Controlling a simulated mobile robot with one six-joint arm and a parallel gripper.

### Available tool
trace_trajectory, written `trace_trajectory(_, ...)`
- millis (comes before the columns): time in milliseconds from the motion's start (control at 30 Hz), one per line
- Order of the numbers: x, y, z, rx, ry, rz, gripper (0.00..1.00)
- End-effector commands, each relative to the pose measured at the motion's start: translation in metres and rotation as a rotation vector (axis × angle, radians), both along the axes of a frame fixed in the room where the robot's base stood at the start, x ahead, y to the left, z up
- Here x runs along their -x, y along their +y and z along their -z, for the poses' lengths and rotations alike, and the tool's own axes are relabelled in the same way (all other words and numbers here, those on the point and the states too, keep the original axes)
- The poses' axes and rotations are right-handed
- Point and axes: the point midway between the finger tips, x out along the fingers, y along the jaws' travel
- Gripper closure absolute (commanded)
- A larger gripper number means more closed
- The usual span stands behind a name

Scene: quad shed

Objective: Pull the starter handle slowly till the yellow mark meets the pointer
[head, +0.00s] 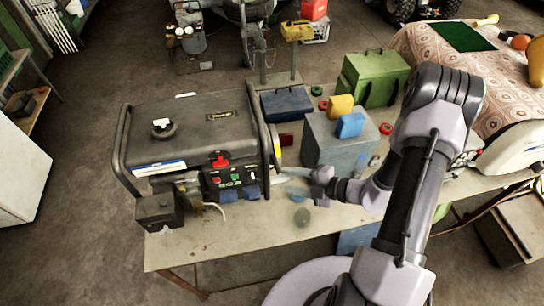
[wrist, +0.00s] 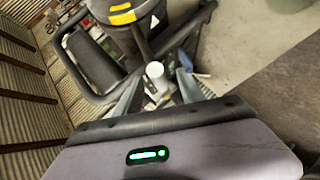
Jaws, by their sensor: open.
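The generator (head: 190,125) stands on the workbench, dark with a tubular frame. On its right end is a round starter housing with a yellow mark (head: 277,150). In the wrist view the dark housing (wrist: 125,30) is at the top, with yellow patches (wrist: 122,14) on it. My gripper (head: 290,180) is beside the generator's right end, fingers pointing at it. In the wrist view my gripper (wrist: 158,85) is open, and a pale round-ended piece (wrist: 155,70) shows between the fingers. It may be the starter handle; I cannot tell whether the fingers touch it. I cannot make out the pointer.
A grey box (head: 335,140) with yellow and blue items on it stands right of the generator, close behind my gripper. A blue case (head: 287,103) and a green box (head: 375,75) are farther back. The workbench front (head: 240,235) is mostly clear.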

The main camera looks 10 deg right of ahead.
Motion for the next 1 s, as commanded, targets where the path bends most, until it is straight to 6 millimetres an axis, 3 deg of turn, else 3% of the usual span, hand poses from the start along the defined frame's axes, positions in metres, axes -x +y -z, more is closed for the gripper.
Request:
trace_trajectory(167, 0.015, -0.021, -0.012, 0.002, -0.001, 0.006, 0.53)
trace_trajectory(400, 0.061, -0.077, -0.043, 0.003, -0.003, 0.007, 0.53)
trace_trajectory(600, 0.091, -0.111, -0.062, 0.002, -0.001, 0.005, 0.53)
trace_trajectory(867, 0.102, -0.123, -0.068, 0.002, -0.001, -0.001, 0.53)
trace_trajectory(967, 0.099, -0.113, -0.068, 0.100, -0.062, -0.109, 0.53)
trace_trajectory(1000, 0.096, -0.102, -0.069, 0.201, -0.132, -0.224, 0.53)
